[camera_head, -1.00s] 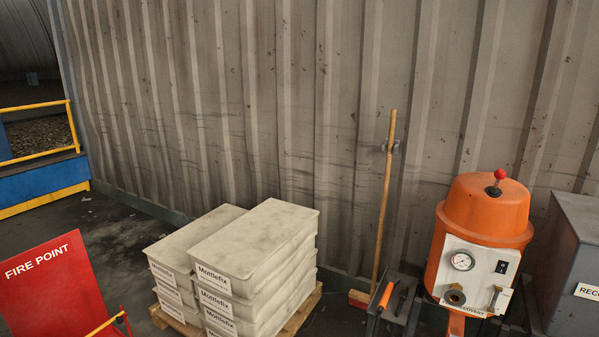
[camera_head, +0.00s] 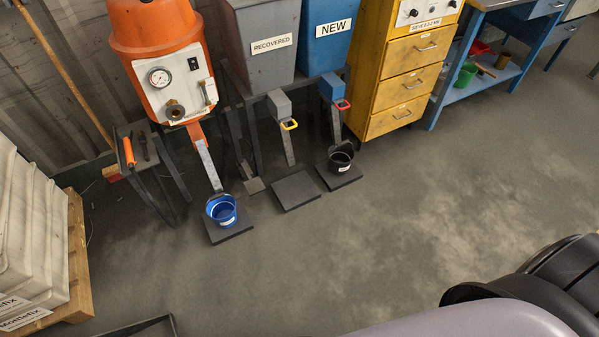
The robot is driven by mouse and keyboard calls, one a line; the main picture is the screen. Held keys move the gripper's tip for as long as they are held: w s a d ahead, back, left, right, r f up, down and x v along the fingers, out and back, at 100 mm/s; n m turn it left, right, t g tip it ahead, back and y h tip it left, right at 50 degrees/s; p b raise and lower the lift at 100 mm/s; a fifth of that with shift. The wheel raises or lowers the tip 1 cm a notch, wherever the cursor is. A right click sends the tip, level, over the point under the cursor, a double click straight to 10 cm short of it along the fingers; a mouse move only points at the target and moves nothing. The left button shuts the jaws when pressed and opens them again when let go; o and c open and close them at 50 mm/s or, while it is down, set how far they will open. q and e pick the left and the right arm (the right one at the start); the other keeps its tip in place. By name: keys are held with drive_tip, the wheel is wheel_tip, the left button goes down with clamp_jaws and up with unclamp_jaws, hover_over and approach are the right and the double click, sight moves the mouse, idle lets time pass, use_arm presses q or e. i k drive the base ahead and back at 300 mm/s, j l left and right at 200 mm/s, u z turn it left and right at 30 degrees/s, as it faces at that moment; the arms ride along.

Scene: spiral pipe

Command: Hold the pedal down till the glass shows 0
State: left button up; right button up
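The orange pot (camera_head: 155,30) stands at the upper left. Its pale front panel carries a round dial with a glass face (camera_head: 160,77); its reading is too small to tell. A sloping chute (camera_head: 207,163) runs down from the pot to a blue bucket (camera_head: 222,211) on a dark floor plate (camera_head: 240,229). A small grey plate (camera_head: 254,186) sits low by the dark legs right of the chute; it may be the pedal, but I cannot tell for sure. Neither of my grippers is in view.
A grey RECOVERED bin (camera_head: 262,65) and blue NEW bin (camera_head: 326,50) stand right of the pot. A black bucket (camera_head: 341,157) sits below NEW. Yellow drawers (camera_head: 405,75) stand beyond. A pallet (camera_head: 80,262) is at left. The middle floor is clear. My own parts show lower right.

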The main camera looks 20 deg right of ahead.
sight(253, 186)
drive_tip(key=z, duration=0.2)
drive_tip(key=i+l+u, duration=0.25)
drive_tip(key=u, duration=0.25)
drive_tip(key=i+l+u, duration=0.1)
drive_tip(key=l+u, duration=0.35)
drive_tip(key=i+l, duration=0.15)
drive_tip(key=l, duration=0.4)
drive_tip(key=i+l+u, duration=0.15)
drive_tip(key=l, duration=0.4)
drive_tip(key=i+l, duration=0.1)
drive_tip(key=l, duration=0.45)
drive_tip(key=i+l+u, duration=0.1)
drive_tip(key=l, duration=0.45)
